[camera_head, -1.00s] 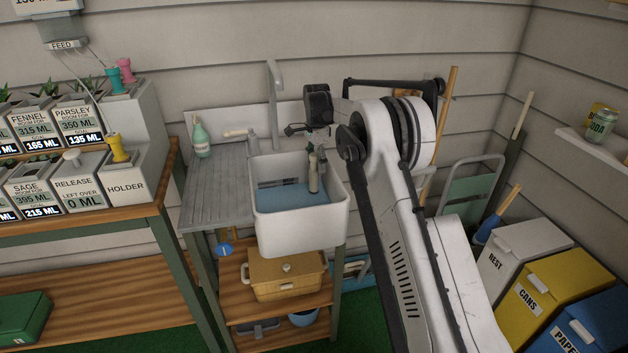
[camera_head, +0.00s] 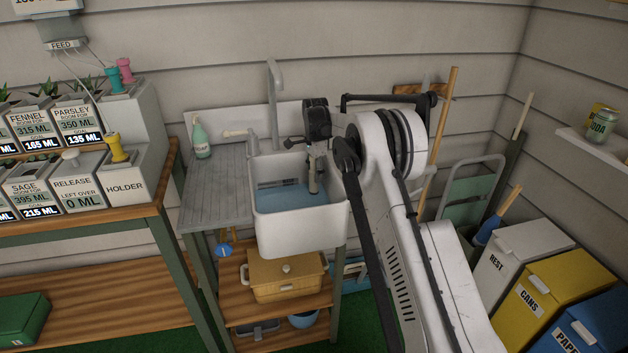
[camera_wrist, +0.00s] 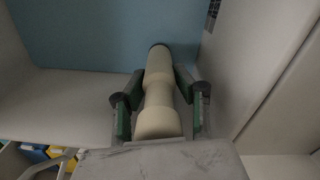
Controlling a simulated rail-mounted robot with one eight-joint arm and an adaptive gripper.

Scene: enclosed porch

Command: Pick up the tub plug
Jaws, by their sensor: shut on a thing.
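The tub plug (camera_wrist: 158,95) is a tall cream post with a dark far end, seen along its length in the wrist view. My gripper (camera_wrist: 160,84) is shut on it, with one green-padded finger on each side. In the head view my gripper (camera_head: 314,182) reaches down into the white tub (camera_head: 300,235), over its right part. The plug is mostly hidden there by my gripper. Blue water (camera_head: 284,197) lies in the tub, and the plug's far end appears against it. I cannot tell whether the plug is still seated in the drain.
A grey tap (camera_head: 274,105) rises behind the tub. A ribbed drainboard (camera_head: 215,190) with a green bottle (camera_head: 201,140) lies to its left. The tub's walls stand close around my gripper. Bins (camera_head: 560,290) stand at the right.

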